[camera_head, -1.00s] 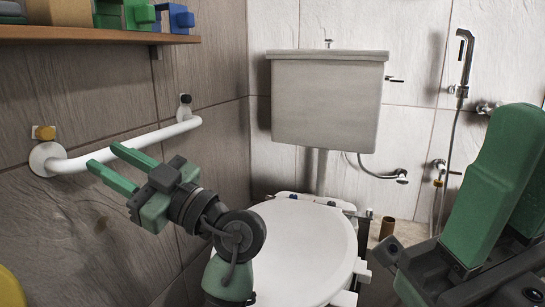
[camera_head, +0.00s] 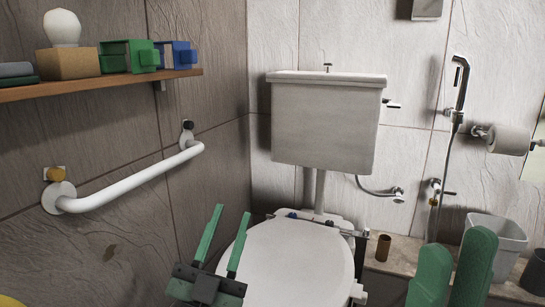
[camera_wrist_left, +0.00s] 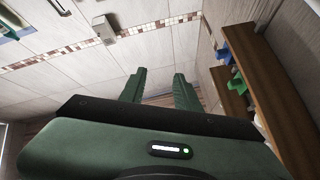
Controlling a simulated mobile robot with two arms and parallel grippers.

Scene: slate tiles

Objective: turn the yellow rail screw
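The yellow rail screw (camera_head: 57,174) sits at the near upper end of the white grab rail (camera_head: 130,185) on the left wall. A dark screw (camera_head: 187,125) sits at the rail's far end. My left gripper (camera_head: 225,240) is in front of the toilet lid, right of and below the rail, fingers pointing up, apart and empty. Its fingers also show apart in the left wrist view (camera_wrist_left: 158,88), with no screw there. My right gripper (camera_head: 450,265) shows at the bottom right with two green fingers apart and nothing visible between them; its base is cut off.
A wooden shelf (camera_head: 100,84) with a bulb-topped box (camera_head: 67,64), a green item (camera_head: 128,56) and a blue item (camera_head: 177,55) juts out above the rail. The toilet lid (camera_head: 290,265) and cistern (camera_head: 325,125) stand in the middle. A bin (camera_head: 497,240) is at right.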

